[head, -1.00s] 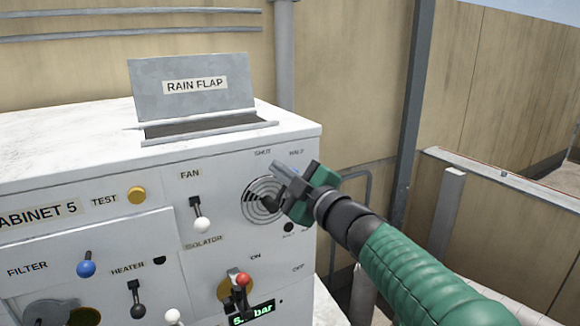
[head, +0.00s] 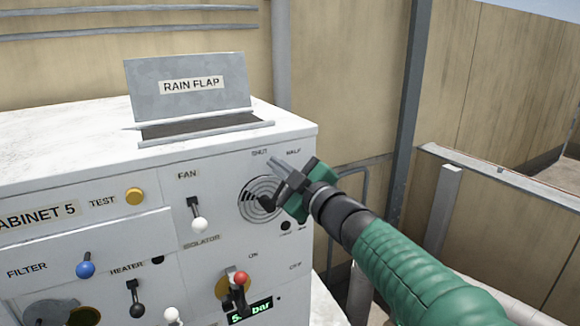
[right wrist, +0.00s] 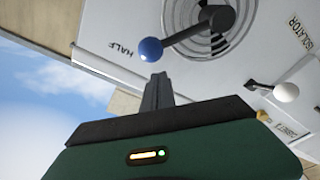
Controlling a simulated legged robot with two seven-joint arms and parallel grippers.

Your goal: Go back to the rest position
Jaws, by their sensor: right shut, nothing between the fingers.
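My right gripper (head: 277,165) is in front of the round vent dial (head: 258,200) on the white cabinet's front, at its upper right. Its fingers are together and hold nothing. In the right wrist view the closed fingers (right wrist: 158,92) point toward the dial's dark lever with a blue ball (right wrist: 150,49); a small gap shows between fingertips and ball. In the head view my gripper hides part of the dial and the blue ball. My left gripper is not in view.
The cabinet (head: 60,165) carries a fan switch (head: 197,215), a yellow test button (head: 134,196) and a red-knobbed isolator handle (head: 240,280) below the dial. An open rain flap (head: 188,87) stands on top. A grey post (head: 408,110) and wall are behind my arm.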

